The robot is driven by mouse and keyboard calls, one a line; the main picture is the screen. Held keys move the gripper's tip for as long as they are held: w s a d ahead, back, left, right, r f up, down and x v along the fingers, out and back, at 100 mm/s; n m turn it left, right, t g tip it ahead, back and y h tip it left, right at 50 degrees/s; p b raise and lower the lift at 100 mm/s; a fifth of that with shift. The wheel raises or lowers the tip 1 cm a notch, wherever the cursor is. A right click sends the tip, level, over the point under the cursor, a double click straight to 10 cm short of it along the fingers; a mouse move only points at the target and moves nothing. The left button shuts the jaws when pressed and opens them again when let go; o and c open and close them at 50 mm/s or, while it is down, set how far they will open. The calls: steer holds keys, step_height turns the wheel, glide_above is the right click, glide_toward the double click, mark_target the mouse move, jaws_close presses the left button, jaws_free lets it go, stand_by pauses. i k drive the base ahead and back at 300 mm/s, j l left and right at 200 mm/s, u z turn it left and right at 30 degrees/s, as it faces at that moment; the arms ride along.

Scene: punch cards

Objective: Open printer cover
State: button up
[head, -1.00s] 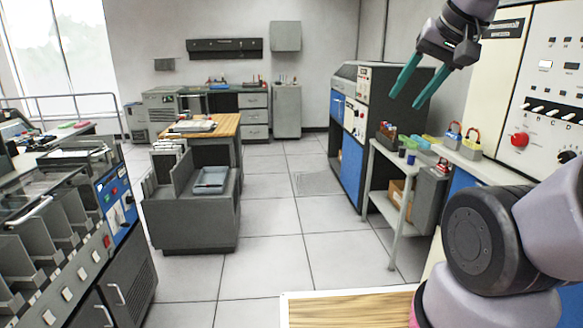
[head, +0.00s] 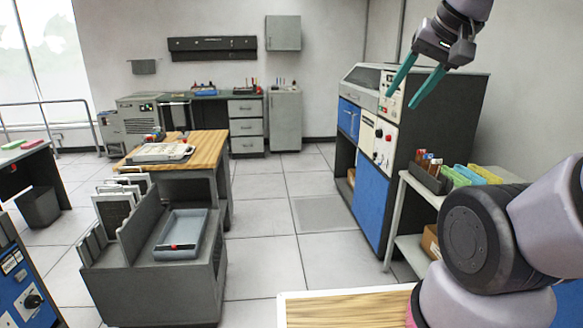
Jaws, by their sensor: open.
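A large grey and blue machine (head: 368,180) stands on the right side of the room and looks like the printer. Its sloped top cover (head: 362,76) appears shut. My gripper (head: 400,101) has two teal fingers, spread apart and empty. It hangs high in the upper right of the view, overlapping the machine's upper right in the picture, nearer to the camera. I cannot see any contact with the machine.
A grey side shelf (head: 401,212) with card trays stands right of the machine. A grey card unit (head: 150,290) and a wooden-topped desk (head: 207,149) stand at left. A wooden surface (head: 345,310) lies just in front. The tiled floor (head: 265,235) between is clear.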

mark_target(355, 86)
steer(key=i, duration=2.05)
steer(key=i+z, duration=0.1)
steer(key=i, duration=0.4)
steer(key=i+j+z, duration=0.15)
steer(key=i, duration=0.35)
steer(key=i+j+z, duration=0.1)
steer(key=i, duration=0.35)
steer(key=i+j+z, duration=0.1)
steer(key=i, duration=0.4)
steer(key=i+j+z, duration=0.35)
steer(key=i, duration=0.15)
steer(key=i+j+z, duration=0.3)
steer(key=i+j, duration=0.05)
steer(key=i, duration=0.1)
